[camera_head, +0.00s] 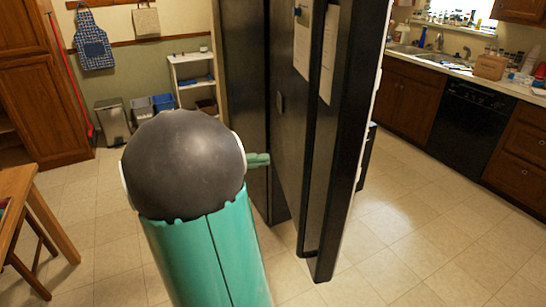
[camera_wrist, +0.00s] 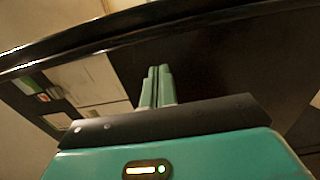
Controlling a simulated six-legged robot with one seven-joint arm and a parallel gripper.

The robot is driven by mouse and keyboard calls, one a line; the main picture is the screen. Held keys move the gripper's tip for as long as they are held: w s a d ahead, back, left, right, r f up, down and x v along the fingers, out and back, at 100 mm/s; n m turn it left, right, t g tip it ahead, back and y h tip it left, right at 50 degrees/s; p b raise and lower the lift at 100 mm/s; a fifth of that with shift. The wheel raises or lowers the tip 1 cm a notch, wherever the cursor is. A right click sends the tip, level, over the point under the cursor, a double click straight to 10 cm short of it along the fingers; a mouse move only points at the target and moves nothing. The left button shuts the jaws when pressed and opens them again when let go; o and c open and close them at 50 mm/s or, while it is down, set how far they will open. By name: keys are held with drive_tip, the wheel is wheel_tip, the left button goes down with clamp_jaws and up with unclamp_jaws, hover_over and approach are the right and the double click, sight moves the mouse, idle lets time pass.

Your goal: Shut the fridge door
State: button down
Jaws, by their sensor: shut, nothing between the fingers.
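The black fridge (camera_head: 245,90) stands in the middle of the head view. Its door (camera_head: 290,130) is swung open toward me, with the outer face turned left and a pale inner edge at the right. A long dark handle (camera_head: 318,150) runs down the door's near side, and it crosses the top of the wrist view (camera_wrist: 150,22). My gripper (camera_head: 268,159) is left of the door's outer face, its green fingers pointing right. In the wrist view the fingers (camera_wrist: 157,70) are together and empty before the dark door. I cannot tell whether they touch it.
A wooden table (camera_head: 22,200) is at the left edge. A bin (camera_head: 113,122) and a white shelf (camera_head: 190,75) stand behind. Counter cabinets and a black dishwasher (camera_head: 467,120) line the right. Tiled floor is clear right of the door.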

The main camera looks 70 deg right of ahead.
sight(322, 154)
drive_tip(key=x, duration=1.2)
drive_tip(key=shift+s+d, duration=0.25)
drive_tip(key=shift+s, duration=0.05)
drive_tip(key=shift+s, duration=0.1)
